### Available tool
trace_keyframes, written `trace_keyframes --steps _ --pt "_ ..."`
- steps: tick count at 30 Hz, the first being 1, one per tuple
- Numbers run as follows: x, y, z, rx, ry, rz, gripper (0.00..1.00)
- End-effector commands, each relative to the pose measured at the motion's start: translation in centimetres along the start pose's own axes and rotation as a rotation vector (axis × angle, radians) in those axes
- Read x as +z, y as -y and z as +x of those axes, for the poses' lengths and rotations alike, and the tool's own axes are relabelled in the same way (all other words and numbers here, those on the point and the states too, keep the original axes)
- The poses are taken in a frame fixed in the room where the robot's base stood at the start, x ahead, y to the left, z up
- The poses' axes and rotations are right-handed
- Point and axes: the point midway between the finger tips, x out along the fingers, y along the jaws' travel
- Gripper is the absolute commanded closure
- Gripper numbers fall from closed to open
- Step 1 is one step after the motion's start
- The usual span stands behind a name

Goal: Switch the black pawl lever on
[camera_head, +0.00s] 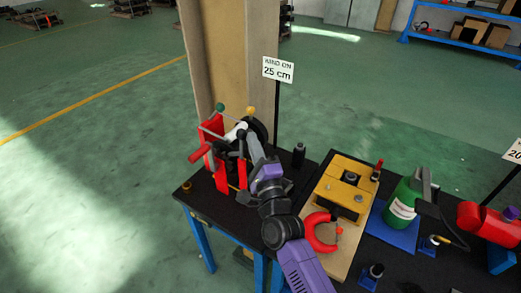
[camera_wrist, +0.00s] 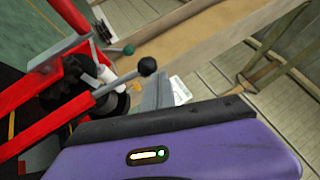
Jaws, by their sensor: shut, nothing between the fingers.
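The hand winch is a red frame (camera_head: 212,132) with a dark drum, standing at the back left of the black table. In the wrist view, the black pawl lever (camera_wrist: 147,66) is a grey rod with a round black knob, rising from the red frame (camera_wrist: 40,92). A green knob (camera_wrist: 128,50) is just beyond it. In the head view the green knob (camera_head: 220,107) and a yellow knob (camera_head: 250,111) top the winch; I cannot pick out the black knob there. My gripper (camera_head: 249,139) is shut and empty, close against the winch. Whether it touches the lever is hidden.
A "WIND ON 25 cm" sign (camera_head: 278,69) stands behind the winch, near a tall beige post (camera_head: 234,60). Open floor lies left.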

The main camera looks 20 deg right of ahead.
Motion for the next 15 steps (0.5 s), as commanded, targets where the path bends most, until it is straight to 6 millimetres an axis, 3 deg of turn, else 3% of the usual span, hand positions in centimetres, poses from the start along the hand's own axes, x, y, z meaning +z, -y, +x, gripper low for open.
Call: trace_keyframes --steps 15 --pt "1.9 -0.1 2.5 -0.001 0.0 0.0 1.0"
